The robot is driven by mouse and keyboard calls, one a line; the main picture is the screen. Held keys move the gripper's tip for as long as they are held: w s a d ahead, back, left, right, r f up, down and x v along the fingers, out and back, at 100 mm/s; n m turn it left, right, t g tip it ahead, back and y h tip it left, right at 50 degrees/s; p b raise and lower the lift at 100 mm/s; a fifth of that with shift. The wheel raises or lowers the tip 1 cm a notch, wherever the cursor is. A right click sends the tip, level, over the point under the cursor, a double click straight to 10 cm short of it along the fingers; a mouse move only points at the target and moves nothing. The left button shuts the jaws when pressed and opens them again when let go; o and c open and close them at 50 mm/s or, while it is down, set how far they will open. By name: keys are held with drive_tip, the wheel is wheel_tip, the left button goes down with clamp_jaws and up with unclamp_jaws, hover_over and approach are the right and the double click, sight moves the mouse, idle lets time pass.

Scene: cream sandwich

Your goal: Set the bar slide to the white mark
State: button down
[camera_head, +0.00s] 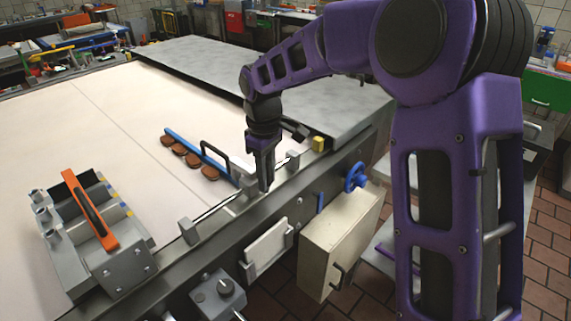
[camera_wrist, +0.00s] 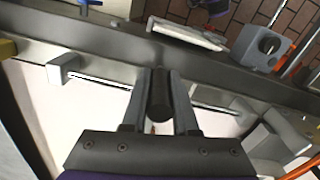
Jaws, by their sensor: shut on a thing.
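My gripper (camera_head: 265,185) points down at the belt's near edge. In the wrist view its two fingers (camera_wrist: 160,92) are shut on an upright dark round grip (camera_wrist: 159,100), which I take to be the bar slide's knob. It stands over a thin rod running along the metal side rail (camera_wrist: 100,45). Grey end blocks hold this rod; one shows in the wrist view (camera_wrist: 62,68) and one at the left in the head view (camera_head: 188,231). My fingers hide most of the slide in the head view. I cannot pick out the white mark with certainty.
A blue bar (camera_head: 190,147) with a black handle lies across the pale belt (camera_head: 90,140), beside several brown biscuits (camera_head: 187,156). A grey fixture with an orange bar (camera_head: 90,212) stands at left. A yellow block (camera_head: 318,144) and blue handwheel (camera_head: 355,177) are at right.

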drive_tip(key=s+a, duration=0.4)
drive_tip(key=s, duration=0.1)
drive_tip(key=shift+s+a, duration=0.25)
drive_tip(key=shift+a, duration=0.1)
drive_tip(key=c, duration=0.7)
unclamp_jaws()
wheel_tip(320, 180, up, 17)
drive_tip(key=shift+r+p, duration=0.2)
drive_tip(key=shift+p, duration=1)
